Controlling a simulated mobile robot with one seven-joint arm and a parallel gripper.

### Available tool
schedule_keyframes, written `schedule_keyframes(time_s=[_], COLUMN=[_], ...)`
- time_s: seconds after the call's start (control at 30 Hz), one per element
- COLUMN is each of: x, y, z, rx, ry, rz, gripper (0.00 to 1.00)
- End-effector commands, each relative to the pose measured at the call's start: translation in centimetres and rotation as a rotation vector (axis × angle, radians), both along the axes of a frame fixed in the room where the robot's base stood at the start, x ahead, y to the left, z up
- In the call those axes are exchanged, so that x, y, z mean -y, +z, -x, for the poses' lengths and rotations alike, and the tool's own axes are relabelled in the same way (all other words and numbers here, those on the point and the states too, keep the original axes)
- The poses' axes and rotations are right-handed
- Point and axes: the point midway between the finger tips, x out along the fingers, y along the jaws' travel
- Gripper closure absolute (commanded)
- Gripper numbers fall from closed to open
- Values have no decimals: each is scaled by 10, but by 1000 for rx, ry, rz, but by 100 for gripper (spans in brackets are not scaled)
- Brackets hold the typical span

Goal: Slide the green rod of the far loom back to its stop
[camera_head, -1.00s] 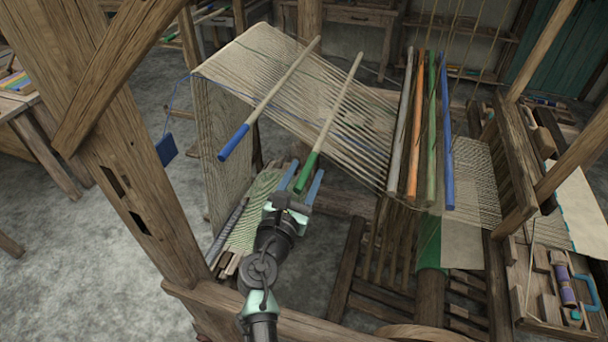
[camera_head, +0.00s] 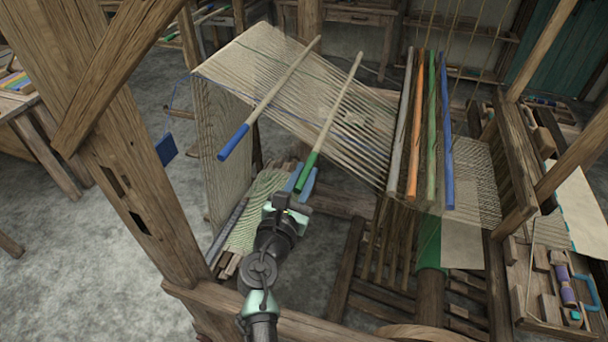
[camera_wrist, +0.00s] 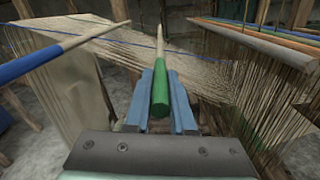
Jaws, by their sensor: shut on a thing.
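The green rod, pale wood with a green near end (camera_head: 307,171), lies across the loom's sloping warp threads (camera_head: 255,62). It also shows in the wrist view (camera_wrist: 160,90), its green end between my blue fingers. My gripper (camera_head: 305,178) is shut on that green end. A second pale rod with a blue end (camera_head: 234,142) lies across the warp to the left of it, apart from my gripper; it shows at the left in the wrist view (camera_wrist: 60,50).
A thick wooden post (camera_head: 130,170) rises close on the left. A side tray (camera_head: 550,290) with spools sits at the lower right.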

Motion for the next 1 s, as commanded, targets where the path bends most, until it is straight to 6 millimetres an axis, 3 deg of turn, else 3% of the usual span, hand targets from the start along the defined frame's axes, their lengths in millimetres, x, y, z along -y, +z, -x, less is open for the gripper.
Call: schedule_keyframes(time_s=[0.73,1.0], x=[-3,-54], y=[0,17], z=[-1,-18], rx=[-1,1], ry=[1,6], rz=[0,-1], gripper=[100,100])
